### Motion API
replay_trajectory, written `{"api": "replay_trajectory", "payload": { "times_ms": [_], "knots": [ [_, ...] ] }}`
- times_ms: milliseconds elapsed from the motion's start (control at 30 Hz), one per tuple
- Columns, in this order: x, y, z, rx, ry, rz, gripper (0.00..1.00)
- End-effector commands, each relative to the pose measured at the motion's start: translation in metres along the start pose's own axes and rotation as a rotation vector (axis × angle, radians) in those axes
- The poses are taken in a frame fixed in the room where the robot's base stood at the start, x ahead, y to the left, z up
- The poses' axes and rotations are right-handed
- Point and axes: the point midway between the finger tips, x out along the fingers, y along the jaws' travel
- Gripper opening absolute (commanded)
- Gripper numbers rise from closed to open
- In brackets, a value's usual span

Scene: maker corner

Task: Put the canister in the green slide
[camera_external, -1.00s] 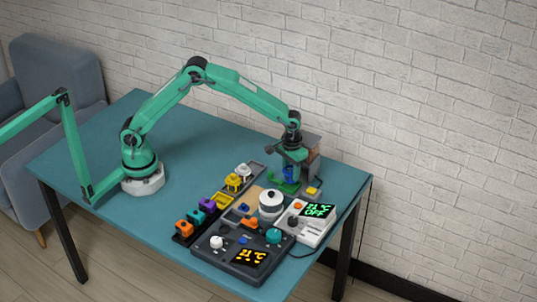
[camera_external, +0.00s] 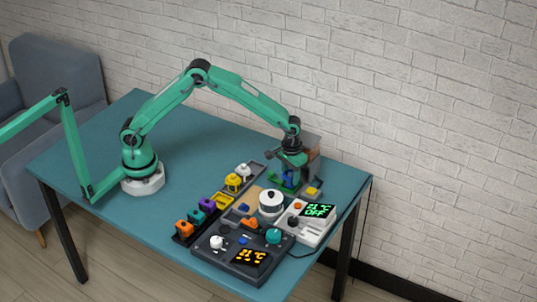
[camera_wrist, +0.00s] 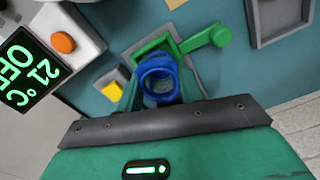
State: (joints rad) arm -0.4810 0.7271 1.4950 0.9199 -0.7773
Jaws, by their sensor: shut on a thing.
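The blue canister (camera_external: 289,179) is held in my gripper (camera_external: 290,170) at the far right part of the table. In the wrist view the canister (camera_wrist: 158,77) shows as a blue round ring with an open top, between the fingers. My gripper (camera_wrist: 158,92) is shut on it. The green slide (camera_wrist: 165,45) lies just beyond and under the canister, with a green arm ending in a round knob on the right. The canister overlaps the slide in this view; I cannot tell whether it touches it.
A yellow block (camera_external: 313,191) sits just right of the slide. A white display box (camera_external: 306,222), a dark control panel (camera_external: 240,255) and a white round pot (camera_external: 271,203) stand in front. A grey tray (camera_wrist: 283,20) is in the wrist view's corner. The table's left half is mostly clear.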

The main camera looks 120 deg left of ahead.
Motion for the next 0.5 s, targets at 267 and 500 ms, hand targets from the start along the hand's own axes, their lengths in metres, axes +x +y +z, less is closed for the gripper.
{"api": "replay_trajectory", "payload": {
  "times_ms": [267, 500],
  "knots": [
    [0.0025, 0.0001, -0.0001, 0.000, 0.001, 0.000, 0.13],
    [0.0068, 0.0002, -0.0002, 0.000, 0.001, 0.001, 0.13]
  ]
}}
